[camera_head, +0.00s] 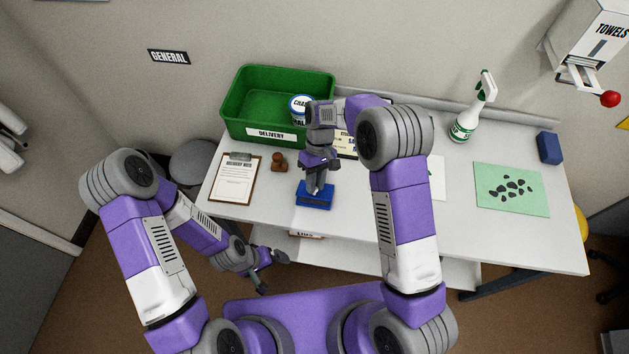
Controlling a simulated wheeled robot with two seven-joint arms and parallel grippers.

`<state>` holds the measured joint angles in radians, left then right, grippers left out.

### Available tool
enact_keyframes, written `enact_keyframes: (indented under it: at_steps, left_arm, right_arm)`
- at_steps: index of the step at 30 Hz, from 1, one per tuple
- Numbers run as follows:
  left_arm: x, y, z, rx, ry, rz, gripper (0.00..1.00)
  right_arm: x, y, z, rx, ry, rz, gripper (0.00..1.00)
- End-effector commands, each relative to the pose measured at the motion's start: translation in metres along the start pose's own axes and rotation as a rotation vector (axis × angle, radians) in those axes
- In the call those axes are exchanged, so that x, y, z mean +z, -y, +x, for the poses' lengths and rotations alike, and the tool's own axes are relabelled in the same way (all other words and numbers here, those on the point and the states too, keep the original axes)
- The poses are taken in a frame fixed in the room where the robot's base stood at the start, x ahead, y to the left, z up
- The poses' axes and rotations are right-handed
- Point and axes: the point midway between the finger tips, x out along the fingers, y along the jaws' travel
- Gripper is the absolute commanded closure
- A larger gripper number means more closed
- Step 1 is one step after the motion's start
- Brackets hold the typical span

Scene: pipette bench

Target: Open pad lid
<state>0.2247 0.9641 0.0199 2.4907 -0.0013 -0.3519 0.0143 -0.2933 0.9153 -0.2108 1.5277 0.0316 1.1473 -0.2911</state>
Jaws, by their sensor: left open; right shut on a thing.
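The blue pad (314,203) lies on the white table near its front edge, left of centre. My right gripper (315,190) points down over the pad and is shut on its upper part, which looks like the lid. The fingers hide part of the pad's top, and I cannot tell whether a gap shows between lid and base. My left gripper (268,281) is open and empty, in front of the table and below its top, apart from the pad.
A wooden stamp (279,162) and a clipboard (236,178) lie left of the pad. A green delivery crate (236,107) holding a white tub (300,106) stands behind. A spray bottle (467,118), a green card (492,202) and a blue block (549,147) are at right.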

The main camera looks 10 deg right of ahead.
Motion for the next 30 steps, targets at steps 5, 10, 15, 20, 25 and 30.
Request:
enact_keyframes:
  at_steps: [5, 10, 15, 20, 25, 30]
  left_arm:
    - [0.0006, -0.004, -0.0109, 0.0, 0.0, 0.0, 0.0]
    - [0.0008, -0.0053, -0.0144, 0.0, 0.0, 0.0, 0.0]
    - [0.0008, -0.0058, -0.0158, 0.0, 0.0, 0.0, 0.0]
    - [0.0008, -0.0059, -0.0159, 0.0, 0.0, 0.0, 0.0]
    - [0.0008, -0.0058, -0.0158, 0.0, 0.0, 0.0, 0.0]
    - [0.0008, -0.0059, -0.0158, 0.0, 0.0, 0.0, 0.0]
  right_arm:
    - [-0.0042, -0.0036, -0.0073, -0.068, 0.065, 0.002, 1.0]
    - [-0.0066, -0.0057, -0.0097, -0.11, 0.107, 0.0, 1.0]
    - [-0.0076, -0.0069, -0.011, -0.129, 0.128, 0.0, 1.0]
    - [-0.0078, -0.0069, -0.011, -0.134, 0.133, -0.001, 1.0]
    - [-0.0078, -0.0069, -0.0108, -0.133, 0.133, -0.001, 1.0]
    - [-0.0077, -0.0069, -0.0108, -0.133, 0.133, 0.0, 0.66]
